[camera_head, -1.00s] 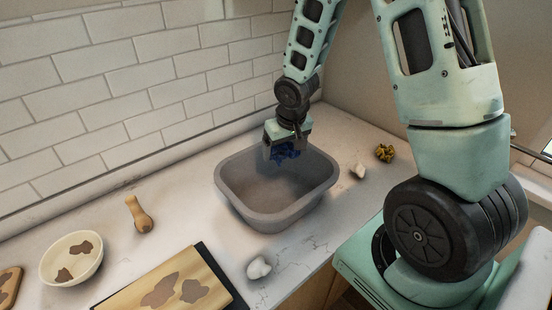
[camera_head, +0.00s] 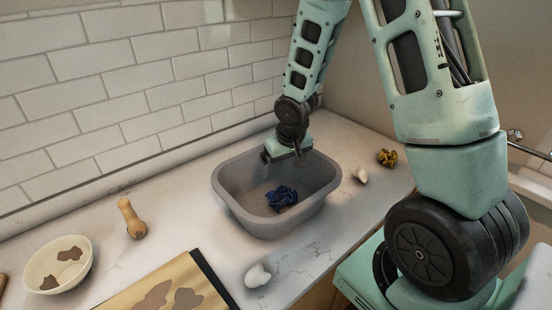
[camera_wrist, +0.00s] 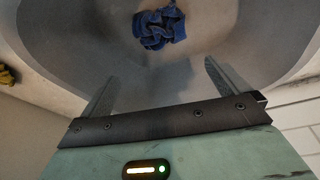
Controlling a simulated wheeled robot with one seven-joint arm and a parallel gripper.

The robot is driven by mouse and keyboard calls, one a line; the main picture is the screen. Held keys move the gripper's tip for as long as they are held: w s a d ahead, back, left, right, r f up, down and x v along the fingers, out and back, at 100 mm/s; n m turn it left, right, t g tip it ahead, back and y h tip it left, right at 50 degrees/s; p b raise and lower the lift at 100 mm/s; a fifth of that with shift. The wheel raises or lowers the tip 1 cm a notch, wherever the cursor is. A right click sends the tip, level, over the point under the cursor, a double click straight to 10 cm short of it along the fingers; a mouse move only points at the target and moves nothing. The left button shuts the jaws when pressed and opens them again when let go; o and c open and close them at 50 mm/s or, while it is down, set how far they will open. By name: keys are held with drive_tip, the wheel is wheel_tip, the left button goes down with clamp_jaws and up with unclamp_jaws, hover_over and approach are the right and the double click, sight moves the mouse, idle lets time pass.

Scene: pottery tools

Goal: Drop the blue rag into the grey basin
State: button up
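The blue rag (camera_head: 282,197) lies crumpled on the floor of the grey basin (camera_head: 226,200). The basin stands on the counter below my arm. My gripper (camera_head: 284,158) is over the back part of the basin, above and behind the rag and apart from it. In the wrist view, my gripper (camera_wrist: 160,78) has its two fingers spread wide with nothing between them. The blue rag (camera_wrist: 160,27) shows beyond the fingertips, inside the grey basin (camera_wrist: 60,45).
A yellow rag (camera_head: 388,157) and a white lump (camera_head: 361,175) lie right of the basin. Another white lump (camera_head: 258,275) lies in front. A wooden tool (camera_head: 131,218), a cream bowl (camera_head: 60,282) and a stained board (camera_head: 165,290) are to the left. A tiled wall (camera_head: 120,100) stands behind.

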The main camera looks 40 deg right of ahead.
drive_tip(key=p+v, duration=0.2)
drive_tip(key=v, duration=1.5)
drive_tip(key=shift+r+p, duration=0.15)
drive_tip(key=shift+p, duration=0.25)
drive_tip(key=s+a+f+n+g+b, duration=0.1)
drive_tip(key=s+a+f+n+b, duration=0.3)
drive_tip(key=s+a, duration=0.5)
drive_tip(key=s+a+f+n+g+y+b, duration=0.1)
drive_tip(key=s+a+f+n, duration=0.4)
drive_tip(key=s+a, duration=0.5)
drive_tip(key=a+n+g+b, duration=0.1)
drive_tip(key=a+b, duration=0.1)
drive_tip(key=a, duration=0.4)
drive_tip(key=shift+y+b, duration=0.3)
drive_tip(key=shift+b, duration=0.1)
drive_tip(key=shift+f, duration=0.1)
